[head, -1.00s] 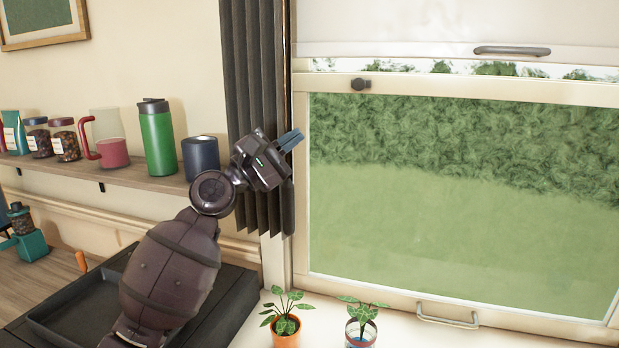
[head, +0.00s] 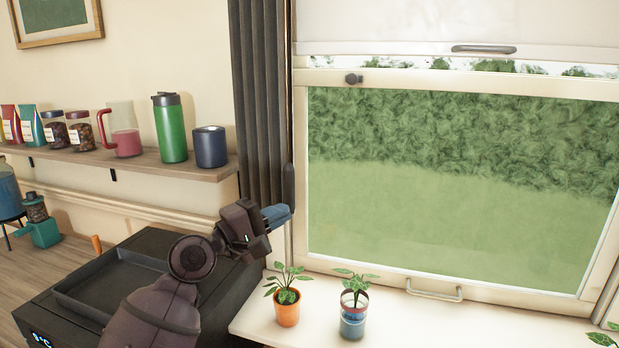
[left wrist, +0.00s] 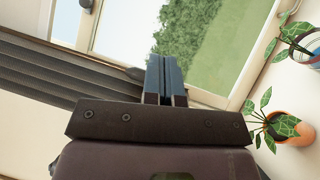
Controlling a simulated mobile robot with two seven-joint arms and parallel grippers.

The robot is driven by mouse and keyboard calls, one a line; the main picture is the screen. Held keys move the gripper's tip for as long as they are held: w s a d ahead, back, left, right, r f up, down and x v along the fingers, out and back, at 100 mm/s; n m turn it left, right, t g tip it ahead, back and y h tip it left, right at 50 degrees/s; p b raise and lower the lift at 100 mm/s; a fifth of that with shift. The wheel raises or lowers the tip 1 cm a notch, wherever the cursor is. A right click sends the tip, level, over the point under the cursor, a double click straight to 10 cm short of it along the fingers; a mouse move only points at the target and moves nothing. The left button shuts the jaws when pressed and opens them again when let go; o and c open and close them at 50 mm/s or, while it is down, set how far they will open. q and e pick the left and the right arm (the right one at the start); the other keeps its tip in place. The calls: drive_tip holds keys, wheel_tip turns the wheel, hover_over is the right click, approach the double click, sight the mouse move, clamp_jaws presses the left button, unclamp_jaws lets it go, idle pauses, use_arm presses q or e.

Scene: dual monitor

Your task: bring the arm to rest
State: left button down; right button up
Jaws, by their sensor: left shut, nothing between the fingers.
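My left gripper (head: 277,215) is in the head view, low in front of the curtain's bottom end and just left of the window frame. Its blue fingers are shut with nothing between them. In the left wrist view the shut fingers (left wrist: 166,80) point toward the window. My left arm (head: 165,305) reaches up from the bottom of the head view, in front of a black machine. My right gripper is not in view.
A black machine with a tray top (head: 70,305) stands behind my arm. Two potted plants, one in an orange pot (head: 287,312) and one in a blue-banded pot (head: 353,318), stand on the sill near the gripper. A shelf (head: 170,170) holds cups and jars. The window (head: 450,190) fills the right.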

use_arm(q)
drive_tip(key=s+a+f+m+g+y, duration=0.1)
drive_tip(key=s+a+f+m+y, duration=0.3)
drive_tip(key=s+f, duration=0.6)
drive_tip(key=s+a+f+m+g+y, duration=0.15)
drive_tip(key=s+a+f+y, duration=0.4)
drive_tip(key=f, duration=0.85)
drive_tip(key=s+a+f+m+g+y, duration=0.2)
drive_tip(key=s+a+f+g+y, duration=0.3)
drive_tip(key=s, duration=0.6)
drive_tip(key=s+a+f+m+g+y, duration=0.1)
drive_tip(key=s+a+f+m+y, duration=0.15)
drive_tip(key=s+a, duration=0.75)
drive_tip(key=w+d+f+t, duration=0.1)
drive_tip(key=w+f+t, duration=0.2)
drive_tip(key=f+t, duration=0.1)
drive_tip(key=w+d+f+t+h, duration=0.1)
drive_tip(key=w+f+t, duration=0.2)
drive_tip(key=f, duration=0.3)
drive_tip(key=shift+d+f+t, duration=0.3)
drive_tip(key=shift+f+t, duration=0.05)
drive_tip(key=shift+t, duration=0.2)
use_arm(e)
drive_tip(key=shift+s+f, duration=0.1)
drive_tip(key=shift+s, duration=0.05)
use_arm(q)
drive_tip(key=shift+w, duration=0.1)
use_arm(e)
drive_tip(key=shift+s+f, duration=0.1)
